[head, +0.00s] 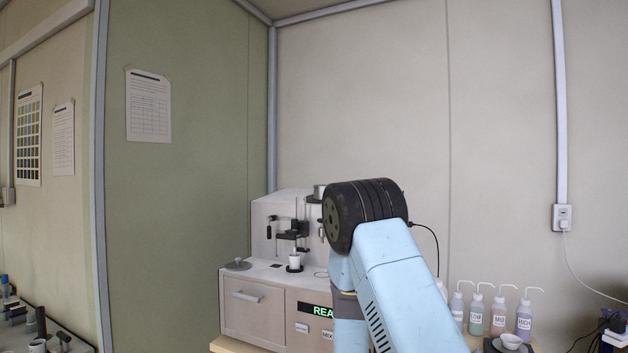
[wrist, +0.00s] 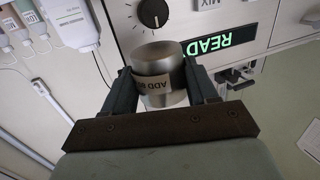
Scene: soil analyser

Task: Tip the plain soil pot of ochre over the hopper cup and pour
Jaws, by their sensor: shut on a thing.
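My gripper (wrist: 158,88) is shut on a metal pot (wrist: 160,58) in the wrist view, with one finger on each side. The pot's mouth and contents cannot be seen. In the head view my arm hides my gripper and the pot. A small white cup (head: 294,262) stands on the analyser (head: 255,297) below a dark clamp. A metal cylinder (head: 319,190) shows high on the analyser, partly behind my arm. I cannot tell which of these is the hopper cup.
The analyser's green display (wrist: 224,42) and a dark knob (wrist: 152,13) lie beyond the pot in the wrist view. Several wash bottles (head: 499,314) and a white bowl (head: 511,341) stand to the right. A grey lidded piece (head: 238,264) sits on the analyser's left top.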

